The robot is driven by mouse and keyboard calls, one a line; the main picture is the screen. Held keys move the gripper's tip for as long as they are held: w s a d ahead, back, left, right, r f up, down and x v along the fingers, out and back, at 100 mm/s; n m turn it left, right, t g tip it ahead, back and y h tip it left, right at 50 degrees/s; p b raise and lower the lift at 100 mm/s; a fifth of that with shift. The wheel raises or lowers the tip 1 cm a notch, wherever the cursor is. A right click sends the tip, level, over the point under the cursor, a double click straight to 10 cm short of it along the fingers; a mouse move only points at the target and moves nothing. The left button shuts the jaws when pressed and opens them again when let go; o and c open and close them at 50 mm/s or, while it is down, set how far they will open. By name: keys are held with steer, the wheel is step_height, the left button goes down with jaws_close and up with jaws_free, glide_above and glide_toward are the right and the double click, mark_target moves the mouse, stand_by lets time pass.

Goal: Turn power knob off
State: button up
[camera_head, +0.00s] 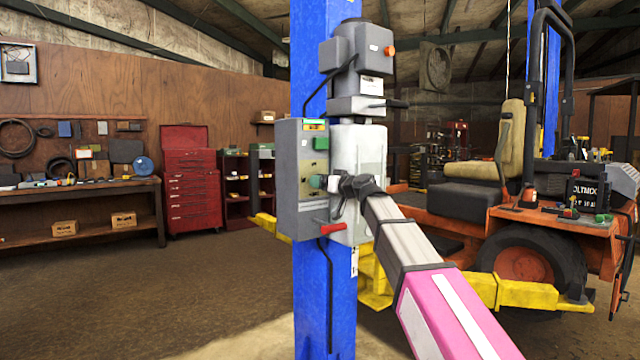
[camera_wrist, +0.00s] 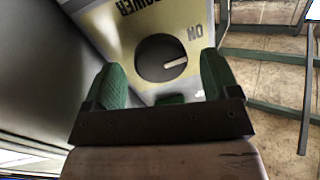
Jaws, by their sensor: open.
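The power knob (camera_wrist: 162,60) is a round dark dial on a beige panel (camera_wrist: 115,22) in the wrist view. The panel is lettered POWER and ON, both upside down here. The white mark on the knob points right and slightly up, below the ON lettering. My gripper (camera_wrist: 160,78) is open, with one green finger to each side of the knob's lower part in the picture. I cannot tell whether the fingers touch it. In the head view my gripper (camera_head: 325,182) is at the front of the grey control box (camera_head: 288,175), and the knob cannot be made out.
The box is on a blue lift post (camera_head: 325,300), with a red-handled lever (camera_head: 330,229) below my gripper. A grey motor unit (camera_head: 357,48) is above. A workbench (camera_head: 80,205) and red tool chest (camera_head: 190,180) are left.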

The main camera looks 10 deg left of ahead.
steer(key=shift+x, duration=1.2)
steer(key=c, duration=0.9)
steer(key=shift+c, duration=0.2)
steer(key=shift+m, duration=0.4)
steer(key=m, duration=0.4)
steer(key=shift+t, duration=0.3)
steer(key=m, duration=0.4)
steer(key=shift+m+y, duration=0.3)
steer(key=shift+m, duration=0.1)
steer(key=m, duration=0.2)
steer(key=m+t, duration=0.1)
steer(key=m, duration=0.2)
steer(key=shift+s+t, duration=0.1)
steer(key=shift+t, duration=0.2)
steer(key=shift+m+h, duration=0.4)
steer(key=shift+m, duration=1.9)
steer(key=shift+m+t, duration=0.3)
steer(key=shift+t, duration=0.1)
